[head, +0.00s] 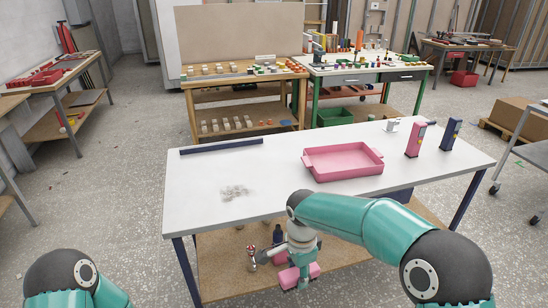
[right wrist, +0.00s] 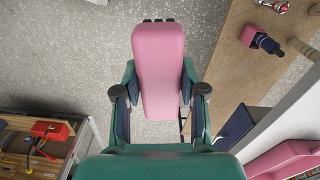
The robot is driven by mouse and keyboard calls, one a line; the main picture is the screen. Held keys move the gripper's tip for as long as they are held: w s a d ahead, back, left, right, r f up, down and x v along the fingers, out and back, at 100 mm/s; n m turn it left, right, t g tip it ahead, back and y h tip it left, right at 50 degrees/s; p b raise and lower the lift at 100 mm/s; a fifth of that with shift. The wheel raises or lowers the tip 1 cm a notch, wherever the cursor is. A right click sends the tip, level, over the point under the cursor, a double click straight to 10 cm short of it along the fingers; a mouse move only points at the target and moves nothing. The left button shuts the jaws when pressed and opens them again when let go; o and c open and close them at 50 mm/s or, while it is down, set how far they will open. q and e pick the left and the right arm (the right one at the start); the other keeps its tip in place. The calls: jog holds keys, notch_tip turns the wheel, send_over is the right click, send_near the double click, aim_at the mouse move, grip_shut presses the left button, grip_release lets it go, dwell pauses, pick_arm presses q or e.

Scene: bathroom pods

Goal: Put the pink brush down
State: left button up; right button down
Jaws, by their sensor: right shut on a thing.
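My right gripper (head: 301,266) is shut on the pink brush (head: 289,279), in front of the white table's near edge. In the right wrist view the gripper (right wrist: 159,103) has a finger on each side of the brush's broad pink body (right wrist: 158,65). Dark bristle-like tufts show at its far end, and grey floor lies around it. The white table (head: 290,200) bears a pink tray (head: 343,174) that looks empty. My left gripper is out of view; only part of my left arm shows at bottom left.
The table's lower wooden shelf (head: 222,262) holds a dark bottle (head: 277,233) and a red-and-silver item (head: 251,252). On the tabletop are a dark blue bar (head: 222,146), a grey patch (head: 235,192), and pink (head: 415,140) and blue (head: 450,134) upright items. The front-left tabletop is mostly clear.

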jog(key=s+d+f+n, duration=0.2)
jog(key=d+n, duration=0.4)
jog(key=d, duration=0.1)
jog(key=s+d+f+n, duration=0.2)
jog(key=d+f+n, duration=0.1)
jog(key=d+n, duration=0.3)
jog(key=shift+s+d+n, duration=0.25)
jog(key=shift+d+n, duration=0.1)
jog(key=shift+n, duration=0.25)
jog(key=shift+f, duration=0.1)
